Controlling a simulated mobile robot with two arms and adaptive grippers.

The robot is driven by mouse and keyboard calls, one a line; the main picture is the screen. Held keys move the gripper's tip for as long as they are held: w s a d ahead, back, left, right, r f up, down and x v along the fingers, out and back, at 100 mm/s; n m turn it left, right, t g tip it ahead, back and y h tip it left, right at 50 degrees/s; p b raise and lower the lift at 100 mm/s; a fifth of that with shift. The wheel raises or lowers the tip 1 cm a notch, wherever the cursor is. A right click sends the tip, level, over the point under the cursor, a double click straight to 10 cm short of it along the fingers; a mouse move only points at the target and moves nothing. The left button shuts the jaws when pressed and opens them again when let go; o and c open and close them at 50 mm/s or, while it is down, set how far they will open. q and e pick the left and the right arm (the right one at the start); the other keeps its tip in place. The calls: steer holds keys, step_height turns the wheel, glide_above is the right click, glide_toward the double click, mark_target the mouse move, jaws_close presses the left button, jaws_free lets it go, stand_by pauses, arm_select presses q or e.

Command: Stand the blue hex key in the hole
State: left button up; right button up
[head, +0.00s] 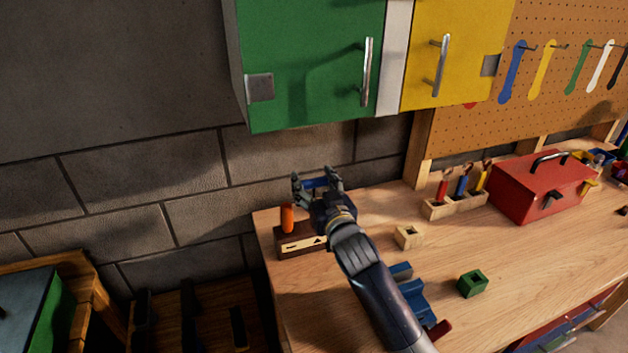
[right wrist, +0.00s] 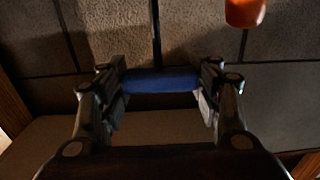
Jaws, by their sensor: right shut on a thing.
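My right gripper (head: 318,180) is shut on the blue hex key (head: 316,184), whose blue handle lies across between the two fingers. The right wrist view also shows the blue handle (right wrist: 162,80) held between the fingertips (right wrist: 162,86). The key's shaft cannot be made out. The gripper is above the back left of the workbench, over a dark wooden block (head: 287,241) with a pale label. The holes in the block's top are hidden. An orange-handled tool (head: 287,218) stands upright in the block's left end. My left gripper is not in view.
Green (head: 310,60) and yellow (head: 455,50) cabinets hang above the bench against a block wall. A small wooden block (head: 408,237), a green block (head: 472,284), a tool rack (head: 455,205) and a red toolbox (head: 540,188) stand to the right. Blue parts (head: 410,290) lie beside my forearm.

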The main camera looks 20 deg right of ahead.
steer(key=shift+f+b, duration=0.35)
steer(key=shift+f, duration=0.3)
steer(key=shift+f+b, duration=0.35)
steer(key=shift+f, duration=0.2)
steer(key=shift+f+b, duration=1)
steer(key=shift+f, duration=0.5)
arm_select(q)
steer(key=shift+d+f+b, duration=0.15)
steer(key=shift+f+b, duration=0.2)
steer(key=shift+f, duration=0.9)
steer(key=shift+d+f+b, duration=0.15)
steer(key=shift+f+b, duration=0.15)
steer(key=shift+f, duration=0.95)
arm_select(e)
steer(key=shift+f, duration=0.9)
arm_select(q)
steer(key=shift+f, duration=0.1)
arm_select(e)
steer(key=shift+f, duration=0.2)
arm_select(q)
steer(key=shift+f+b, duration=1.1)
steer(key=shift+b, duration=0.15)
arm_select(e)
steer(key=shift+f, duration=1.75)
